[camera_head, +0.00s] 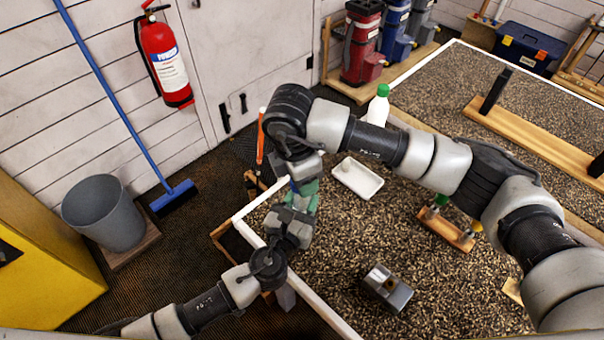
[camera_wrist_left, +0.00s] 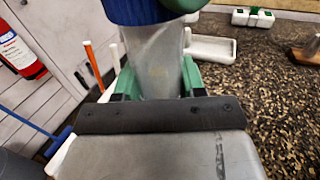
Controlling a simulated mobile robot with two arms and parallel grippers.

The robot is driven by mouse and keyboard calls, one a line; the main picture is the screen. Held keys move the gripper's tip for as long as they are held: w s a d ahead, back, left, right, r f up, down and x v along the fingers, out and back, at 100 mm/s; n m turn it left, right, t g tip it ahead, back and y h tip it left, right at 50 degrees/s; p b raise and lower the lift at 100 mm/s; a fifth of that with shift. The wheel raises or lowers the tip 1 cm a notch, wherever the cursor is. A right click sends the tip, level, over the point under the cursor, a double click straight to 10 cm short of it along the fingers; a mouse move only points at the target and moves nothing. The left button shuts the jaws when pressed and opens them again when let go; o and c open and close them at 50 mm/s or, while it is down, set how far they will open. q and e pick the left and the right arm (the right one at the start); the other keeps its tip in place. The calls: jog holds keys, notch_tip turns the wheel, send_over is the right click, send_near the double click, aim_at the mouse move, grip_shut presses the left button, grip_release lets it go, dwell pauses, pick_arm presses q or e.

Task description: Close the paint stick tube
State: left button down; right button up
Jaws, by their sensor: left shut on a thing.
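The paint stick tube (camera_wrist_left: 158,62) stands upright in the left wrist view, pale and translucent, with a blue top part (camera_wrist_left: 140,10). My left gripper (camera_wrist_left: 153,85) is shut on the tube, a green finger on either side of it. My right gripper (camera_head: 306,182) comes down from above, right over the left one. A dark green piece, likely a right finger, touches or overlaps the blue top. The tube is mostly hidden in the head view.
A white tray (camera_head: 357,178) lies on the speckled table behind the grippers. A grey metal device (camera_head: 387,288) and a wooden block with green-topped pieces (camera_head: 440,228) are to the right. A green-capped bottle (camera_head: 378,105) stands behind. An orange stick (camera_head: 260,145) rises at the left edge.

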jog(key=m, duration=0.6)
jog(key=shift+g, duration=0.4)
jog(key=o, duration=0.9)
jog(key=shift+r, duration=2.25)
jog(key=shift+c, duration=0.3)
